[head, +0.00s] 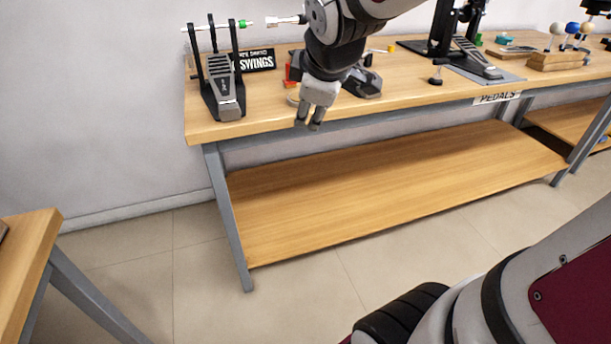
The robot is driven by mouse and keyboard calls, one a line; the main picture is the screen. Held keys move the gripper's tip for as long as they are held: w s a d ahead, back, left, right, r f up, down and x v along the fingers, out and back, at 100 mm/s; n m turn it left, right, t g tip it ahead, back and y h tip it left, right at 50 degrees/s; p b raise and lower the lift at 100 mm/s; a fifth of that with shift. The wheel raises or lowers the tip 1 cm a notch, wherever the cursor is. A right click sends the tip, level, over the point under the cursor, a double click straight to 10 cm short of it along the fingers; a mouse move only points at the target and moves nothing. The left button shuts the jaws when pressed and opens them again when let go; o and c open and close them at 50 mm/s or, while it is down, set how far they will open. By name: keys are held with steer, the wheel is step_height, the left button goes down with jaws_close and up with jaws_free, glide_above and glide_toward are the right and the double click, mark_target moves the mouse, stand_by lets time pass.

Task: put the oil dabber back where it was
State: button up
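My gripper (308,123) points down in front of the near edge of the left bench, above the level of the lower shelf. I cannot surely pick out the oil dabber. A small dark object with a thin stem (436,76) stands on the bench right of my arm, but I cannot tell if it is the dabber. My wrist hides part of the benchtop behind it.
On the bench (213,131) stand a pedal (222,88) at left, a "SWINGS" sign (253,61) and another pedal (477,60) at right. A wooden block with several coloured balls (558,61) is farther right. The lower shelf (380,190) is bare. Another table (25,255) is at lower left.

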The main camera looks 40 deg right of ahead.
steer(key=s+a+f+m+g+y, duration=0.1)
steer(key=s+a+m+g, duration=0.1)
steer(key=s, duration=0.6)
steer(key=s+a+f+m+g+y, duration=0.1)
steer(key=s+a+m, duration=0.3)
steer(key=s, duration=0.5)
steer(key=s+a+f+m+g, duration=0.1)
steer(key=s+a+m+g, duration=0.2)
steer(key=s+a, duration=0.3)
steer(key=shift+s+a+f+y, duration=0.3)
steer(key=shift+s+f+y, duration=0.1)
steer(key=shift+s, duration=0.85)
